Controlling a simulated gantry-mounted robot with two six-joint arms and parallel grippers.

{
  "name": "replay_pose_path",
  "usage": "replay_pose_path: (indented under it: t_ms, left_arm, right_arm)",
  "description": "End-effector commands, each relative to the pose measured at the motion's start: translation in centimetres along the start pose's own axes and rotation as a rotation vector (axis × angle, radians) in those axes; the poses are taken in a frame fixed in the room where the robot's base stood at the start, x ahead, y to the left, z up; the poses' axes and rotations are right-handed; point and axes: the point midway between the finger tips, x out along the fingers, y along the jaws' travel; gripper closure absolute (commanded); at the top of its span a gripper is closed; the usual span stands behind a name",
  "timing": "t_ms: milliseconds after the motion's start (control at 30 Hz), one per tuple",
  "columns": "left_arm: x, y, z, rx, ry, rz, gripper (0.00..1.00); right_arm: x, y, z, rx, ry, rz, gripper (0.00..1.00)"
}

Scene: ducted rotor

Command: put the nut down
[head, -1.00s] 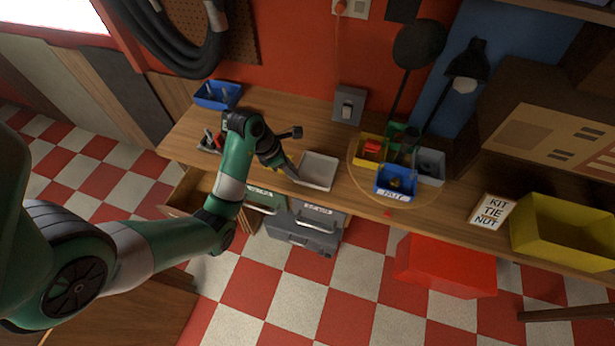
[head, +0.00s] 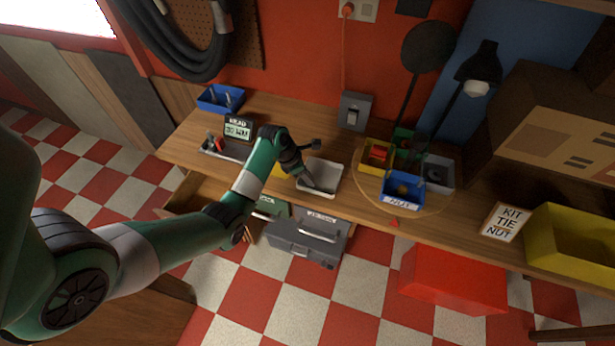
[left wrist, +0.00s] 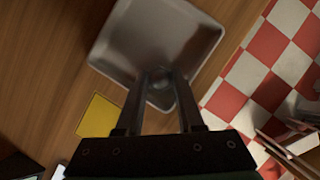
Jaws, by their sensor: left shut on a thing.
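A shallow light-grey tray (head: 329,180) lies on the wooden bench near its front edge. It also shows in the left wrist view (left wrist: 160,30). My left gripper (head: 309,184) reaches over the left part of this tray, pointing down. In the left wrist view my left gripper (left wrist: 161,78) has its two fingers on either side of a small dark nut (left wrist: 160,86) and is shut on it, at the tray's near corner. The nut's height above the tray floor is hard to tell. My right gripper is in no view.
A blue bin labelled NUT (head: 402,199) stands with other small bins on a round board to the right. A yellow square (left wrist: 100,115) lies beside the tray. A small display (head: 238,130) and a blue bin (head: 220,98) stand left. A lamp (head: 478,88) stands behind.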

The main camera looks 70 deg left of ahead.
Motion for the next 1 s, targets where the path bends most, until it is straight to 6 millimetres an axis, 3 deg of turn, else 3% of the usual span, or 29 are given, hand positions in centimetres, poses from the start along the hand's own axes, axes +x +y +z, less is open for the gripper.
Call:
replay_pose_path:
  t_ms: [133, 167, 200, 467, 600, 1000]
  left_arm:
    - [0.4, 0.0, -0.2, 0.0, 0.0, 0.0, 1.0]
    - [0.3, 0.0, -0.1, 0.0, 0.0, 0.0, 0.58]
    - [0.3, 0.0, -0.1, 0.0, 0.0, 0.0, 0.51]
    - [0.2, 0.0, -0.1, 0.0, 0.0, 0.0, 0.51]
    - [-0.7, 0.0, 0.1, -0.001, -0.001, 0.001, 0.51]
    - [-9.7, 0.1, 0.2, -0.001, -0.002, 0.004, 0.51]
  right_arm:
    - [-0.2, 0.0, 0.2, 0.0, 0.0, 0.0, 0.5]
    - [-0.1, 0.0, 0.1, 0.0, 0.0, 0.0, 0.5]
    - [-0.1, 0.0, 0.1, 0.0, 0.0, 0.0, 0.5]
    - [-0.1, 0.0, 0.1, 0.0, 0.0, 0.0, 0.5]
    - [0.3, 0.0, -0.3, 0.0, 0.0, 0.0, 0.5]
    - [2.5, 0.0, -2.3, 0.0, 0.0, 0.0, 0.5]
